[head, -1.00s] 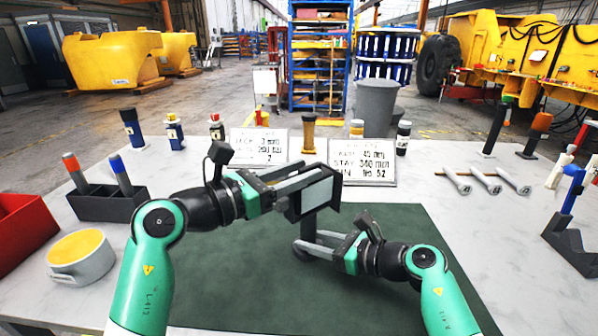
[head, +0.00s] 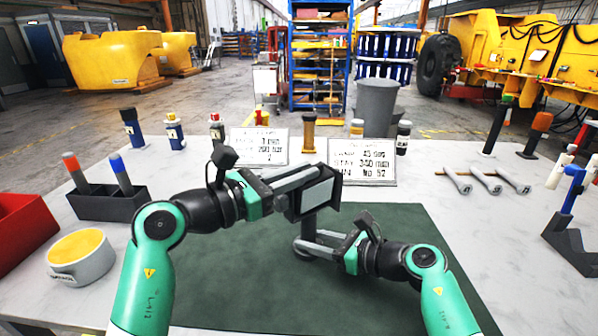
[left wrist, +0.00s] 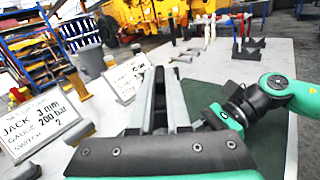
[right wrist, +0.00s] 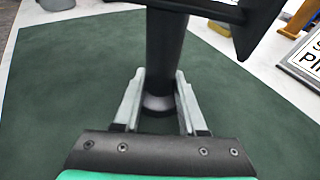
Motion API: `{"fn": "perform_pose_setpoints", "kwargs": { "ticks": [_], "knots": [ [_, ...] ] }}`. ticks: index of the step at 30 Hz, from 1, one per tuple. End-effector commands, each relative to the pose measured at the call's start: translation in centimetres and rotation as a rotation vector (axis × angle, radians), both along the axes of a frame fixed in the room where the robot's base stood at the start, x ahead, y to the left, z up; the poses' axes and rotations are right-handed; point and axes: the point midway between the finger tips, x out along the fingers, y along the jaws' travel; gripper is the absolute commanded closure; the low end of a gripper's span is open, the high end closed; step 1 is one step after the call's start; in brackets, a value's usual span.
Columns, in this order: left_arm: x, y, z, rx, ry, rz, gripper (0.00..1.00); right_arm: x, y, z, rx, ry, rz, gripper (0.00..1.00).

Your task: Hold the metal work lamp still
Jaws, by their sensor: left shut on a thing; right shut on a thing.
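The metal work lamp stands upright on the green mat (head: 230,290), with a dark box-shaped head (head: 334,190) that has a pale grey face, a dark post (head: 308,226) and a round base. My left gripper (head: 300,183) is shut on the lamp's head from the left. In the left wrist view the fingers (left wrist: 160,105) close around a dark edge. My right gripper (head: 312,243) is shut on the lower post from the right. In the right wrist view the post (right wrist: 165,50) rises between the two fingers (right wrist: 160,95). The base is partly hidden by the right fingers.
Two placards (head: 258,146) (head: 361,160) stand behind the lamp. A marker holder (head: 105,203), a round tin (head: 80,258) and a red bin (head: 22,230) are at left. Metal rods (head: 485,182) and a blue clamp stand (head: 570,220) are at right. The front mat is clear.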

Motion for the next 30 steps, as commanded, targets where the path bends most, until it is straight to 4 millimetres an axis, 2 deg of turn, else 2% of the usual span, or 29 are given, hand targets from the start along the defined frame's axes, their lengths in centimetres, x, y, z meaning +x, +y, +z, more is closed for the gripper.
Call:
{"fn": "perform_pose_setpoints", "kwargs": {
  "ticks": [1,18,30],
  "knots": [
    [-0.1,-0.1,-0.1,0.019,-0.023,-0.001,1.00,0.0,-0.2,-0.5,-0.005,0.006,-0.006,1.00],
    [-1.6,-1.5,-0.9,0.318,-0.369,-0.002,1.00,0.0,-0.2,-0.5,-0.005,0.007,-0.005,1.00],
    [-2.1,-1.9,-1.4,0.434,-0.503,-0.002,1.00,0.0,-0.2,-0.5,-0.006,0.006,-0.005,1.00]
  ]
}}
